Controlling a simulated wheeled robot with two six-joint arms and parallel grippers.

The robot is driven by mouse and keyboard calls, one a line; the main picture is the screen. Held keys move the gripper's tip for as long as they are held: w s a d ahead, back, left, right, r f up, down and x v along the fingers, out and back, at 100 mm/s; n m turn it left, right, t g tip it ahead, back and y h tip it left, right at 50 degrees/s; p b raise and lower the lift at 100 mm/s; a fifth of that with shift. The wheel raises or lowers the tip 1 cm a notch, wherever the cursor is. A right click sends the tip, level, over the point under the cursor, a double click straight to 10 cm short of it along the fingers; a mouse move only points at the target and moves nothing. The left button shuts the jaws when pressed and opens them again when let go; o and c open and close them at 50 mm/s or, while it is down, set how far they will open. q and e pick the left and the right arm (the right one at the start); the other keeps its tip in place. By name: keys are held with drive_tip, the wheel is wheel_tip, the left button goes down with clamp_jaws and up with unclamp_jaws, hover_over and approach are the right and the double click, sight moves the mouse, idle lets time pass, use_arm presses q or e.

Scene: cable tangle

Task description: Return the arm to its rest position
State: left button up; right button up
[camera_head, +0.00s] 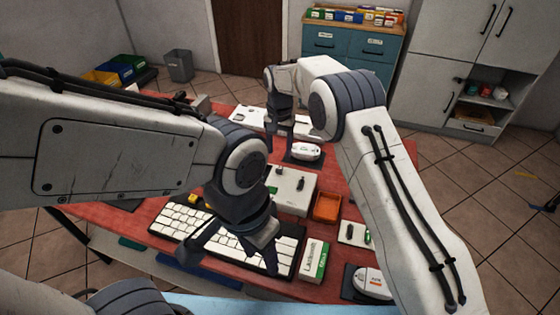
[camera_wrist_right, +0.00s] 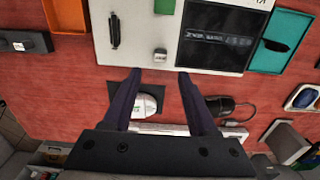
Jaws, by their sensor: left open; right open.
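My left gripper (camera_head: 232,256) is low in the head view, over the white keyboard (camera_head: 178,222); its two fingers are spread wide, with nothing visible between them. My right gripper (camera_head: 281,125) is farther back in the head view, pointing down near the white panel, partly hidden by its own wrist. In the right wrist view its two dark fingers (camera_wrist_right: 159,78) are apart and empty. A white rounded device (camera_wrist_right: 145,107) on a dark pad shows between them, below the fingertips. I cannot tell the height of either gripper above the table.
The red table holds a white box (camera_head: 292,184), an orange tray (camera_head: 327,207), a green-and-white carton (camera_head: 314,262) and a white mouse-like device (camera_head: 371,284). A black mouse (camera_wrist_right: 229,104) and a teal tray (camera_wrist_right: 281,42) show in the right wrist view. A blue cabinet (camera_head: 347,48) stands behind.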

drive_tip(key=s+r+n, duration=0.5)
drive_tip(key=s+r, duration=0.9)
drive_tip(key=s, duration=0.4)
drive_tip(key=s+d+f+n, duration=0.1)
drive_tip(key=s+d, duration=0.2)
drive_tip(key=s, duration=0.4)
drive_tip(key=s+d+n, duration=0.2)
drive_tip(key=s, duration=0.5)
drive_tip(key=s+d+f+n+y, duration=0.1)
drive_tip(key=s+d+n, duration=0.1)
drive_tip(key=s, duration=0.5)
drive_tip(key=shift+d+f, duration=0.3)
drive_tip(key=shift+d, duration=0.55)
